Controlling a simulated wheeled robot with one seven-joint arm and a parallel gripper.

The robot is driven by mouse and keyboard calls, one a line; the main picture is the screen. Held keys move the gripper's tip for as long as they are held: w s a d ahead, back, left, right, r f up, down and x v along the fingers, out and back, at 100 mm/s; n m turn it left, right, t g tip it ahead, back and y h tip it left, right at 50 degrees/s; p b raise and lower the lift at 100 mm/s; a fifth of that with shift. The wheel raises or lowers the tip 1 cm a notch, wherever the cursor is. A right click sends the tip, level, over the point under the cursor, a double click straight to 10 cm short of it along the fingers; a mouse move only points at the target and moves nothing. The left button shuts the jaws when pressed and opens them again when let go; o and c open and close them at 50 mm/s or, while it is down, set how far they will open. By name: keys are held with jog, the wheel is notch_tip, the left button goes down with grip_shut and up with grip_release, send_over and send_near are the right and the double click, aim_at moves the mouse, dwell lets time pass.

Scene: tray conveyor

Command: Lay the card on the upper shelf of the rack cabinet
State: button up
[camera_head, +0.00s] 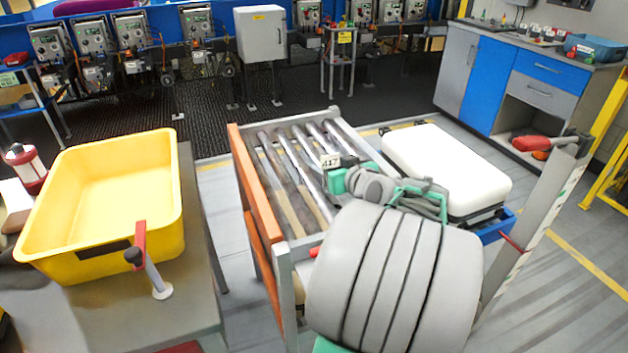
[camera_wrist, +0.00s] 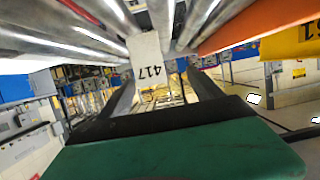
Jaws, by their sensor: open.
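A white card marked 417 (camera_head: 330,161) is at the roller conveyor (camera_head: 283,181), beside the end of my gripper (camera_head: 343,178). In the wrist view the card (camera_wrist: 150,66) shows between and just beyond the two dark fingers of my gripper (camera_wrist: 160,84), with rollers close behind it. The fingers are apart, and a gap shows on either side of the card. I cannot tell whether either finger touches it. A grey and blue cabinet (camera_head: 491,83) with an open compartment stands at the back right. I cannot tell whether it is the rack cabinet.
A yellow tub (camera_head: 62,203) sits on a grey table at the left. An orange side board (camera_head: 256,220) edges the conveyor. A white-topped case (camera_head: 446,166) stands right of my gripper. A grey post (camera_head: 530,232) rises at the right. Floor is clear before the cabinet.

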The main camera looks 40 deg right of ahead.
aim_at(329, 158)
jog(key=shift+w+d+h, duration=0.15)
jog(key=shift+w+d, duration=0.1)
jog(key=shift+d, duration=0.3)
jog(key=shift+w+d+h, duration=0.15)
jog(key=shift+w+d, duration=0.05)
jog(key=shift+d, duration=0.3)
jog(key=p+x, duration=0.1)
jog(key=x, duration=0.5)
jog(key=shift+w, duration=0.2)
jog(key=shift+c, duration=0.5)
jog(key=c, duration=1.5)
